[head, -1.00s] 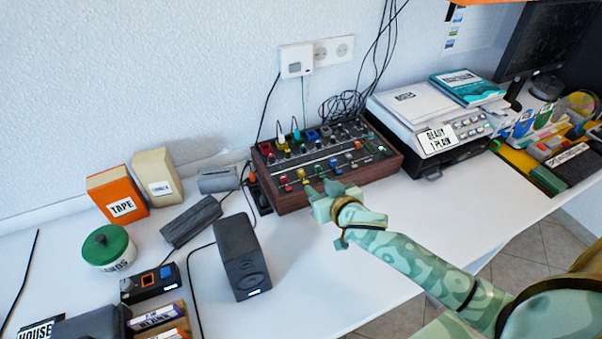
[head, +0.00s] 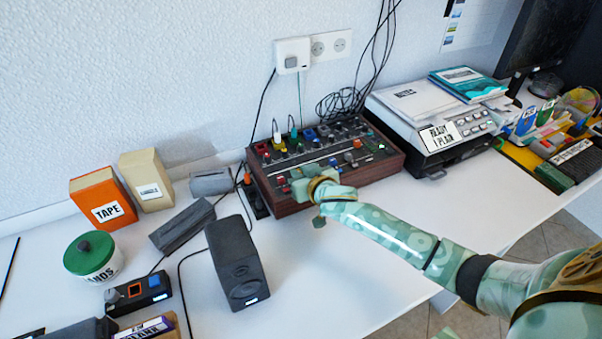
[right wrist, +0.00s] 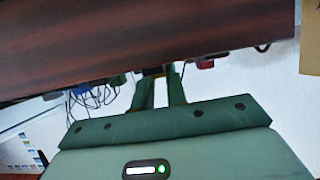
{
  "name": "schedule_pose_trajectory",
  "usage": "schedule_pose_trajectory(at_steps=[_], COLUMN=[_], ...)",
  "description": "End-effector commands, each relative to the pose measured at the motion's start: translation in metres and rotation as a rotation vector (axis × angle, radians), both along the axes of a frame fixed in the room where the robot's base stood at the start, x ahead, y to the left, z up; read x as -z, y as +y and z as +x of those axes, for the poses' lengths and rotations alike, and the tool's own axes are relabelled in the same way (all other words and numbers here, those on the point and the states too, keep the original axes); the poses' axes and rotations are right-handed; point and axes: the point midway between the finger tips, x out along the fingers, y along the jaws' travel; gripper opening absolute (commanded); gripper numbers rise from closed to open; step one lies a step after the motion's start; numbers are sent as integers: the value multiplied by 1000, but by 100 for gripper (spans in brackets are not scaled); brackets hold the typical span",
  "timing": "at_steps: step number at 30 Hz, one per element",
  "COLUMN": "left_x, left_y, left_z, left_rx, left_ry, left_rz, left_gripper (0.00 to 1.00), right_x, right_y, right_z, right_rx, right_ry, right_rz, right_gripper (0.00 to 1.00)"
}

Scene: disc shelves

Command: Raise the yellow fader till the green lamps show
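The mixer (head: 290,208) is a wood-sided box with a dark panel of knobs and coloured faders, against the wall. A red fader (head: 281,181) shows at its front left. The yellow fader beside it is hidden behind my right gripper (head: 303,186), which is at the mixer's front edge. In the right wrist view, the two green fingers (right wrist: 160,90) stand a little apart under the mixer's wooden side (right wrist: 150,45). A small yellowish bit shows by their tips; I cannot tell whether they grip it. A green light shows at the panel's right. My left gripper is out of view.
A dark speaker (head: 236,262) stands left of my right arm. A printer (head: 430,125) stands right of the mixer. An orange tape box (head: 103,200) and a green-lidded tin (head: 92,262) are at left. The white desk is clear in front of the mixer.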

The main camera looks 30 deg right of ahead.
Motion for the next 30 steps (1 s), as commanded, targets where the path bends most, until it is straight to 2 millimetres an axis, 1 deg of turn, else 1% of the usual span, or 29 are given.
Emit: schedule_pose_trajectory(at_steps=[5,9,12,20,21,23,30], left_x=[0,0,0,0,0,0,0], left_y=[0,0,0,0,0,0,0], left_z=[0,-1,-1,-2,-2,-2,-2], left_rx=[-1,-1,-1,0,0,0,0], left_ry=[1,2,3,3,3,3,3], left_rz=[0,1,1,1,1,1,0], left_gripper=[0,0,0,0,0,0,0], right_x=[0,-1,0,1,1,1,0], right_y=[0,-1,-1,-2,-2,-2,-2], right_z=[1,19,29,30,30,29,29], right_rx=[0,3,1,0,0,0,0], right_ry=[0,-1,-1,1,1,1,0], right_rz=[1,2,3,0,0,0,0], right_gripper=[0,0,0,0,20,36,36])
